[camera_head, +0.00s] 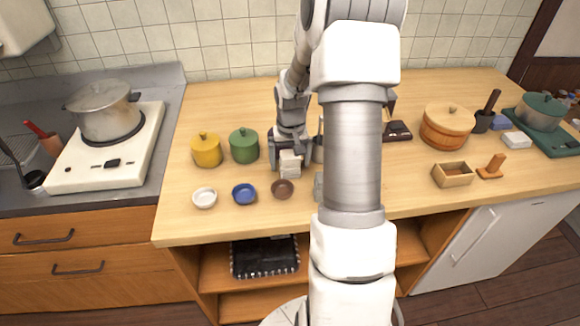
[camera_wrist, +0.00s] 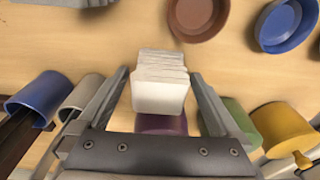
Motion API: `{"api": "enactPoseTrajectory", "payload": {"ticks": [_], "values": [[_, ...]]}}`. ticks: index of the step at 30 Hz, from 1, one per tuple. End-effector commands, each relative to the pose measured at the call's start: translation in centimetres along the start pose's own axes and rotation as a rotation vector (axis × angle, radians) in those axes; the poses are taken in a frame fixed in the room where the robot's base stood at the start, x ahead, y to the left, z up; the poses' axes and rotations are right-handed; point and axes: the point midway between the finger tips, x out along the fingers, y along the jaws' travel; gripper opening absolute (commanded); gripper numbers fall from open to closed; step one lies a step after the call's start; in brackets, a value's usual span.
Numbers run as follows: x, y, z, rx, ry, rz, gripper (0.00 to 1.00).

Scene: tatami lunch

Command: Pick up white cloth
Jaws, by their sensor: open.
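The white cloth (camera_wrist: 160,92) looks like a small folded stack of pale layers. In the wrist view it lies between the two fingers of my gripper (camera_wrist: 158,76). The fingers are apart, with a gap visible on each side of the cloth. In the head view the cloth (camera_head: 290,168) is on the wooden counter, at the end of my gripper (camera_head: 291,157). Its far side is hidden by the gripper there. Whether it has left the counter cannot be told.
A brown dish (camera_head: 283,189), blue dish (camera_head: 244,194) and white dish (camera_head: 204,198) stand in front. A green pot (camera_head: 244,146) and yellow pot (camera_head: 206,150) are to the left. A purple thing (camera_wrist: 161,125) shows close beside the cloth. My arm hides part of the counter.

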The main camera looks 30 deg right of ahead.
Motion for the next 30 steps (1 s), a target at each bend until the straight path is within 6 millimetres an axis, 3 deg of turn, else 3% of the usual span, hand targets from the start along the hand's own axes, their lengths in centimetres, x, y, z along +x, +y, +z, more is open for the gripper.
{"api": "enactPoseTrajectory", "payload": {"ticks": [3, 11, 25, 30], "values": [[1.22, -0.01, -0.03, 0.000, 0.000, 0.000, 1.00], [1.34, 0.02, -0.08, 0.000, 0.002, 0.001, 1.00], [1.32, 0.02, -0.08, 0.000, 0.002, 0.001, 0.15], [1.30, 0.02, -0.09, 0.000, 0.002, 0.001, 0.15]]}}
